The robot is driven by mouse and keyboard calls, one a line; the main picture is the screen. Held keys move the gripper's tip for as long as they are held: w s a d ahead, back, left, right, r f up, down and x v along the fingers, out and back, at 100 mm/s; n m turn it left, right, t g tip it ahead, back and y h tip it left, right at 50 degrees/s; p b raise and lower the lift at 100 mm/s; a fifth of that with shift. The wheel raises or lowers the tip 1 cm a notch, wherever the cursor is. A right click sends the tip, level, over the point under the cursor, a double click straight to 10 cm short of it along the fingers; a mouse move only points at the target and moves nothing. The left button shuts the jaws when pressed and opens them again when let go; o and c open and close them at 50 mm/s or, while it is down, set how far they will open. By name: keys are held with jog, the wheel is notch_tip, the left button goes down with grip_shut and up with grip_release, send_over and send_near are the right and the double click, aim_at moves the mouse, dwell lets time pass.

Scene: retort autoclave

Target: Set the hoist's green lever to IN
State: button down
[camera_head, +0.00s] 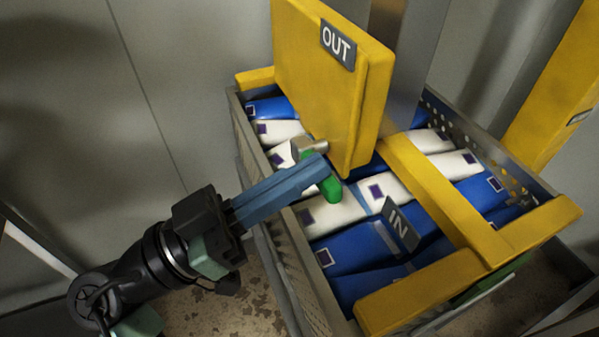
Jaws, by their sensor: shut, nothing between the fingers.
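The green lever (331,188) sticks out from the lower front of the hoist's yellow box (335,80), on a short metal pivot (312,145). Its grip hangs downward, tilted a little to the right. A dark OUT plate (338,44) is at the top of the box, and a dark IN plate (397,224) is lower right. My gripper (322,168) has long blue fingers, shut and empty. Their tips overlap the lever in the head view and hide its middle; I cannot tell whether they touch it.
A grey perforated basket (290,262) below holds several blue and white pouches. Yellow hoist beams (440,190) cross over it, and a yellow post (555,85) stands at the right. A grey wall is behind on the left. The speckled floor (205,305) shows at lower left.

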dwell(0.4)
jog(key=p+v, duration=0.2)
jog(key=v, duration=1.1)
jog(key=shift+d, duration=0.1)
